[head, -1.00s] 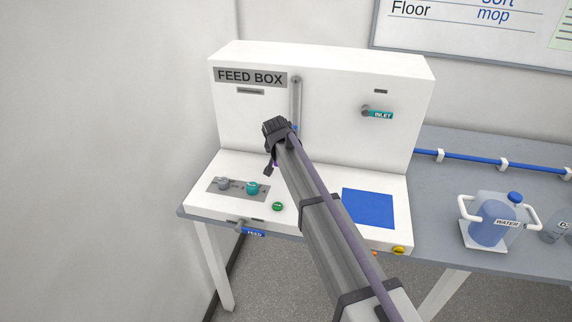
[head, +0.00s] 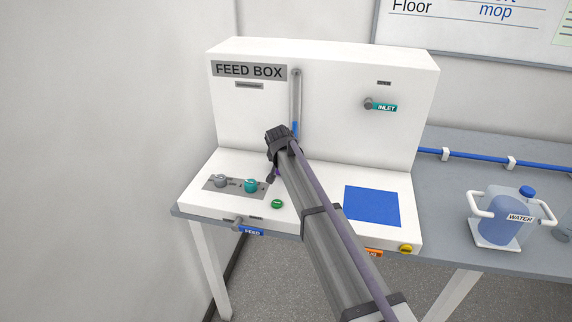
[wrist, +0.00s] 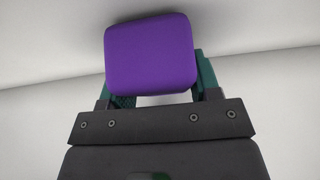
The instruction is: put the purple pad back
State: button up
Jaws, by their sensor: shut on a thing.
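The purple pad (wrist: 150,54) is a rounded square block, held between the green fingers of my gripper (wrist: 160,92) in the wrist view. A plain pale surface lies behind it. In the head view my gripper (head: 272,174) hangs in front of the white feed box, above its control shelf. It is just right of the teal knob (head: 251,186) and above the green button (head: 277,204). Only a sliver of purple shows there; the rest is hidden by my gripper and wrist.
The feed box (head: 335,110) has a vertical grey tube (head: 297,95) with a blue lower part, an inlet valve (head: 380,106), a blue square (head: 372,206) and a yellow knob (head: 406,248). A water jug (head: 503,215) stands on the grey bench to the right. A wall is close on the left.

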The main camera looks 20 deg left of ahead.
jog(key=shift+f, duration=0.25)
jog(key=o, duration=0.8)
jog(key=shift+r, duration=0.1)
jog(key=shift+o, duration=0.2)
jog(key=shift+r, duration=0.2)
jog(key=p+v, duration=1)
jog(key=v, duration=0.2)
